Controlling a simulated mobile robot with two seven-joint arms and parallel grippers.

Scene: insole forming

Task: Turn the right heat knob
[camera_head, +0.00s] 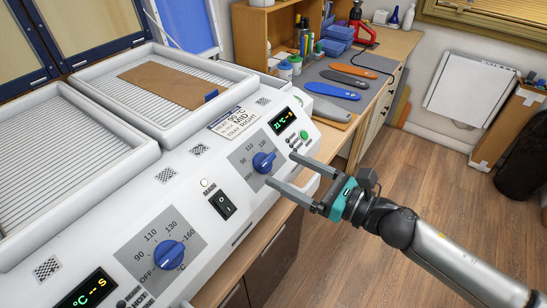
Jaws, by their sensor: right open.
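The right heat knob (263,162) is a blue dial with a pale pointer line on the machine's sloped white front panel (222,247). A dial scale surrounds it, with a green-lit display (284,121) above right. My right gripper (280,170) comes in from the lower right and is open. One fingertip is just right of the knob in the picture and the other is just below it. I cannot tell whether either touches it. The left heat knob (169,254), also blue, is at the lower left. My left gripper is not in view.
A brown sheet (165,84) with a blue tab lies on the right ribbed tray (100,84). A black main switch (223,204) sits between the knobs. A bench (357,122) with coloured insoles (334,90) stands behind.

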